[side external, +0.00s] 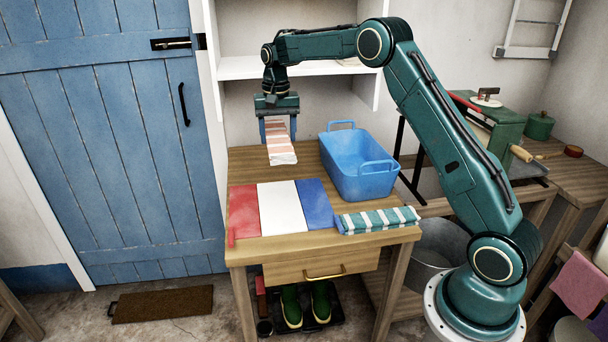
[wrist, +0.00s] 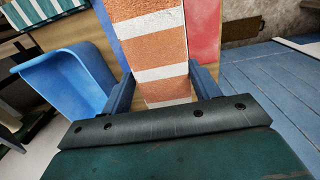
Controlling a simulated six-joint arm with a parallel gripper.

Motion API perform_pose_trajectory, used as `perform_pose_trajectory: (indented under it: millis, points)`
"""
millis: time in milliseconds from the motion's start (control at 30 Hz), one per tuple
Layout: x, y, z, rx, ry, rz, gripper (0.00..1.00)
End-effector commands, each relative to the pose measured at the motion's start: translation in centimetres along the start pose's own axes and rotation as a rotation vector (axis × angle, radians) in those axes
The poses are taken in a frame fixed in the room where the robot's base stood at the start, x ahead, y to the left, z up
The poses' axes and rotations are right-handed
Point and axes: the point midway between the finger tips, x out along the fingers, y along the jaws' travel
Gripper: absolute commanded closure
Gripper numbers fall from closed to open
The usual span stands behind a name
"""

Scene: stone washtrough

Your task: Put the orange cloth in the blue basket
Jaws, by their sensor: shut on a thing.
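The orange cloth, orange with white stripes, hangs from my gripper (side external: 278,118) in the side view (side external: 281,146). My gripper is shut on it, above the table's back left part. In the wrist view the cloth (wrist: 154,48) runs between the two fingers (wrist: 163,88) and hides part of what lies behind. I cannot tell whether its lower end touches the table. The blue basket (side external: 350,187) stands on the table to the right of the cloth, with its handles up. It also shows at the left of the wrist view (wrist: 62,85). Its inside looks empty in the side view.
A red, white and blue cloth (side external: 281,208) lies flat at the table's front. A folded teal and white striped cloth (side external: 377,220) lies at the front right. The wooden table (side external: 243,160) is bare at the back left. A white shelf (side external: 246,67) is behind.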

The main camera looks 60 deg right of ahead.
Motion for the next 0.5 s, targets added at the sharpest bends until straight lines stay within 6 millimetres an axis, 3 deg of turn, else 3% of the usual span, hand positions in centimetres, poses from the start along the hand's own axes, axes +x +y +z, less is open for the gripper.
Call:
perform_pose_trajectory:
  millis: [267,500]
  points:
    - [-0.2,4.6,-3.4,-0.002,0.001,0.0,0.62]
    - [-0.4,12.2,-7.5,-0.016,0.002,0.0,0.63]
